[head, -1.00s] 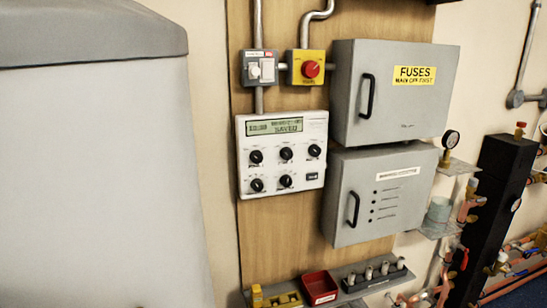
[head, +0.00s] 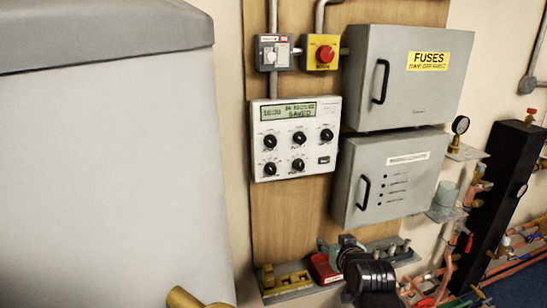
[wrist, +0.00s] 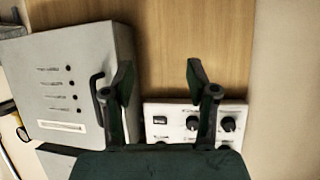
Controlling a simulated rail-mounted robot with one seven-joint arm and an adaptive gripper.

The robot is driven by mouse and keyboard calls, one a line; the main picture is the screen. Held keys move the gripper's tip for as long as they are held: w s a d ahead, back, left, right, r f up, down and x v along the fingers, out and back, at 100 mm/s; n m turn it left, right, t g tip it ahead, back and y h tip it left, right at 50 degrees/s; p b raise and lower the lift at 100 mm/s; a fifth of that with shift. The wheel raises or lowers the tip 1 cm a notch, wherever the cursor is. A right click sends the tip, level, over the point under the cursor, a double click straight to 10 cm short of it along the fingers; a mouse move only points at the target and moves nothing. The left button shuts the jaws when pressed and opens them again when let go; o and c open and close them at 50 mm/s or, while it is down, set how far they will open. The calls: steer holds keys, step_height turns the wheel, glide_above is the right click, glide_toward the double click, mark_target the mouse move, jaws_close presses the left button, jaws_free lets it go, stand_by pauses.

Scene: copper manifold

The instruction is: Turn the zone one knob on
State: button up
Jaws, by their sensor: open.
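A white control panel (head: 296,170) with a display reading "SAVED" is fixed to the wooden board. It carries several round black knobs in two rows, such as the upper left knob (head: 270,142), and a small dark switch (head: 324,160). The knob labels are too small to read, so I cannot tell which is zone one. My gripper (head: 338,243) is below the panel and to its right, partly hidden by my wrist.
The grey fuse box (head: 410,75) and a lower grey box (head: 392,185) with a black handle jut out right of the panel. A shelf (head: 290,296) with a red tray (head: 322,268) lies below. A large grey cabinet (head: 110,150) stands left.

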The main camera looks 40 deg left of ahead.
steer(key=s+a+r+n+t+y, duration=0.1)
steer(key=s+a+r, duration=0.1)
steer(key=r, duration=0.3)
steer(key=s+a+r+y, duration=0.1)
steer(key=s+a+r, duration=0.1)
steer(key=r, duration=0.4)
steer(key=n+y+p, duration=0.1)
steer(key=y, duration=0.3)
glide_toward(272, 141)
steer(key=s+v, duration=0.1)
steer(key=v, duration=0.7)
steer(key=p+x, duration=0.4)
steer(key=x, duration=0.4)
steer(key=p+x, duration=0.4)
steer(key=x, duration=0.5)
steer(key=shift+w+d+f, duration=0.1)
steer(key=shift+w, duration=0.3)
jaws_close()
